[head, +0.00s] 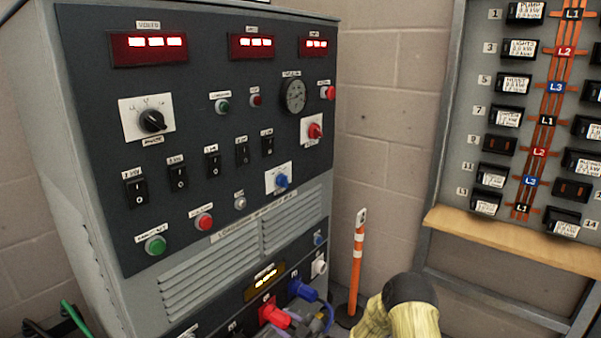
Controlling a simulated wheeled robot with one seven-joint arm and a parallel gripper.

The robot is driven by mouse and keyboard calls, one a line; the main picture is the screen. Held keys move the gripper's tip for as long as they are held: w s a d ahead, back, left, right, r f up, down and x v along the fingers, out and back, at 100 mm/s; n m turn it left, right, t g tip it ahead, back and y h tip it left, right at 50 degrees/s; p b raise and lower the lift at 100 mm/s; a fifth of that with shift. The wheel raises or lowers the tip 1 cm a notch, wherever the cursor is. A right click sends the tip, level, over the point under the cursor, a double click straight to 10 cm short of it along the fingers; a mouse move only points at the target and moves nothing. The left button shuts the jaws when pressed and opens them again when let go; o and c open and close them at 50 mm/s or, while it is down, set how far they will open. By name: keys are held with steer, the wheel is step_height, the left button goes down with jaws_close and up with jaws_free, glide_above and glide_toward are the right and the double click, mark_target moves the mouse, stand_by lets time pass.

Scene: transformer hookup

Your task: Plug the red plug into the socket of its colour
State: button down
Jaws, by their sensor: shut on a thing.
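The red plug (274,314) is low on the front of the grey load-bank cabinet, close against its lower dark panel. Its socket is hidden behind it, so I cannot tell how far it is seated. My gripper (302,326) is at the bottom edge of the view, just right of the red plug and partly cut off. It appears shut on the red plug; the fingertips are hard to make out. A blue plug (302,290) with a blue cable sits at the panel just above and right of the red one.
An orange-white post (357,265) stands beside the cabinet (180,220). A breaker board (470,120) with a wooden ledge (510,240) is at right. Green and black cables (72,318) lie at lower left.

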steer(key=m, duration=0.2)
steer(key=a+r+m+p, duration=0.1)
steer(key=m, duration=0.1)
steer(key=shift+a+r, duration=0.1)
steer(key=m, duration=0.3)
steer(key=shift+p, duration=0.4)
steer(key=c, duration=0.8)
jaws_free()
steer(key=shift+f+p+v, duration=0.25)
steer(key=shift+p+v, duration=0.1)
steer(key=shift+v, duration=1)
steer(key=shift+f+p+v, duration=0.2)
steer(key=shift+p+v, duration=0.15)
steer(key=shift+v, duration=0.95)
steer(key=shift+s, duration=0.1)
steer(key=p+v, duration=0.5)
steer(key=v, duration=1.2)
steer(key=shift+s, duration=0.1)
